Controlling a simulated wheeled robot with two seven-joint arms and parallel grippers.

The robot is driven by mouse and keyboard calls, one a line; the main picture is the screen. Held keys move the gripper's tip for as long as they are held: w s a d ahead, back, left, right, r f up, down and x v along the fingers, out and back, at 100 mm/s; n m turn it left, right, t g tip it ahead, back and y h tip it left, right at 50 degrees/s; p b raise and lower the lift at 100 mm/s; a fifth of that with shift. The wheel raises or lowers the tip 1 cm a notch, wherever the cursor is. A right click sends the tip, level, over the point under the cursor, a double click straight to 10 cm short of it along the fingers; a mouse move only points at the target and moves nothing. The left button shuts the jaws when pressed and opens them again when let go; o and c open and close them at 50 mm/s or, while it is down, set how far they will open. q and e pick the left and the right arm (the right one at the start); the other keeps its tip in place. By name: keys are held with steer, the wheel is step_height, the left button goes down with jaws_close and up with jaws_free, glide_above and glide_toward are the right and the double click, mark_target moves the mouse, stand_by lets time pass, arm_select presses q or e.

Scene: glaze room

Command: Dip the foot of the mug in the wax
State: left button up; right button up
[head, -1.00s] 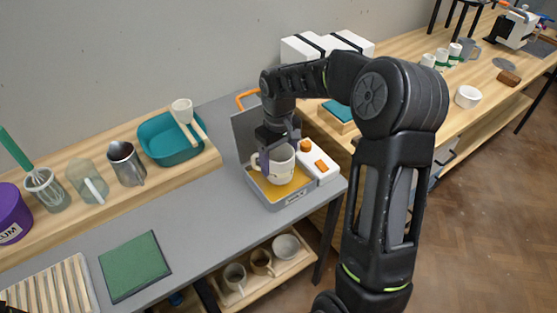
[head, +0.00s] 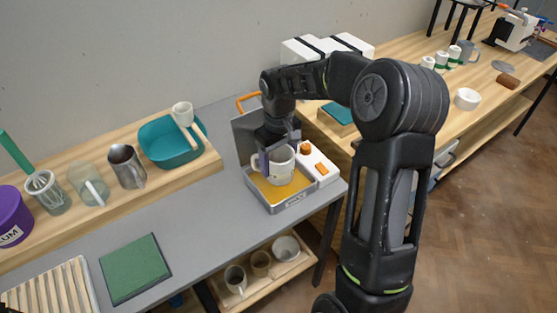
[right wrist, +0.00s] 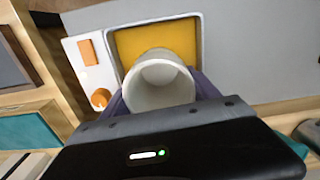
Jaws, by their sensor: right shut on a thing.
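The white mug (head: 282,167) is upright at the wax pan (head: 297,199), over the yellow wax (head: 272,191). My right gripper (head: 278,156) is shut on the mug from above and behind. In the right wrist view the mug's open rim (right wrist: 160,82) faces the camera, with the yellow wax (right wrist: 158,38) beyond it. The mug's foot is hidden in that view, and I cannot tell whether it touches the wax. My left gripper is not in view.
A white control box with orange knobs (head: 319,165) adjoins the pan on the right. A raised grey lid (head: 243,130) stands behind. A teal basin (head: 168,141) and a green pad (head: 135,268) lie to the left. Mugs sit on the shelf below (head: 261,262).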

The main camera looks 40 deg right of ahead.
steer(key=shift+r, duration=0.1)
step_height(320, 180, up, 7)
steer(key=p, duration=0.5)
stand_by(0.3)
stand_by(0.4)
